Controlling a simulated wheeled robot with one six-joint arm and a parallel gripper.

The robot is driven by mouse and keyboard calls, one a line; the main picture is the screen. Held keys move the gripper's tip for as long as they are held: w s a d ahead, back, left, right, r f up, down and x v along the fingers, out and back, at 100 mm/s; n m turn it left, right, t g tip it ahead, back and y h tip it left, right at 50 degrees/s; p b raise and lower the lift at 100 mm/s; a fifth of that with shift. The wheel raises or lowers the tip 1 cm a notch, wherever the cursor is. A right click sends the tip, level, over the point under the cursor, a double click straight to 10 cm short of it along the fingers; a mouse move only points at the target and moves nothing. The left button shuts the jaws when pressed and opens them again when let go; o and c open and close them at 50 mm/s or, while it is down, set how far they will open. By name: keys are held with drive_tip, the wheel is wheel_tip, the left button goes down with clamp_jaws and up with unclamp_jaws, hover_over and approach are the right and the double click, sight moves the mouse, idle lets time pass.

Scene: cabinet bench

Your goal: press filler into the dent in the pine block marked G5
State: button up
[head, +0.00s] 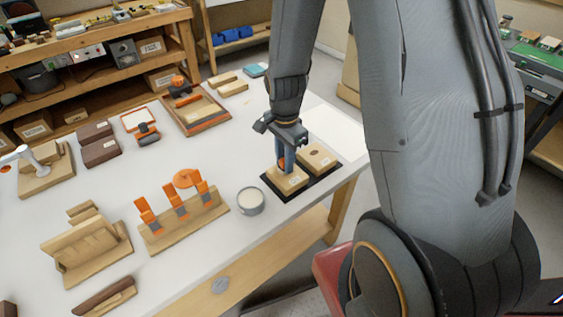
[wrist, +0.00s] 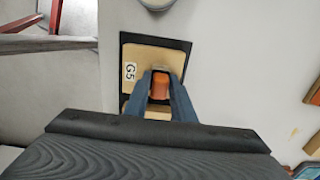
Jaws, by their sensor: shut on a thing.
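The pine block marked G5 (wrist: 147,57) lies on a black mat (wrist: 184,45), its label at the left in the wrist view. In the head view the same block (head: 291,184) is the nearer of two pine blocks on the mat. My gripper (wrist: 160,77) is shut on an orange-handled tool (wrist: 160,88) and is over the G5 block. The tool's lower end and the dent are hidden by the fingers and the handle, so I cannot tell whether it touches the wood. A round tin (head: 250,201) with pale contents, possibly the filler, stands left of the mat.
A second pine block (head: 318,157) with a dark round spot sits behind on the mat. A wooden rack (head: 187,223) with orange-handled tools stands left of the tin. The table's front edge is close to the mat.

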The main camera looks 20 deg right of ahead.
drive_tip(key=shift+w+d, duration=0.15)
drive_tip(key=shift+d, duration=0.3)
drive_tip(key=shift+a, duration=0.15)
drive_tip(key=shift+s+a, duration=0.25)
drive_tip(key=shift+a, duration=0.3)
drive_tip(key=shift+s+a, duration=0.2)
drive_tip(key=shift+a, duration=0.3)
drive_tip(key=shift+p, duration=0.3)
drive_tip(key=shift+r+p, duration=2.55)
drive_tip(key=shift+r, duration=0.45)
drive_tip(key=shift+f, duration=0.15)
drive_tip(key=shift+f+b, duration=1.25)
drive_tip(key=shift+f, duration=0.9)
drive_tip(key=shift+f, duration=0.75)
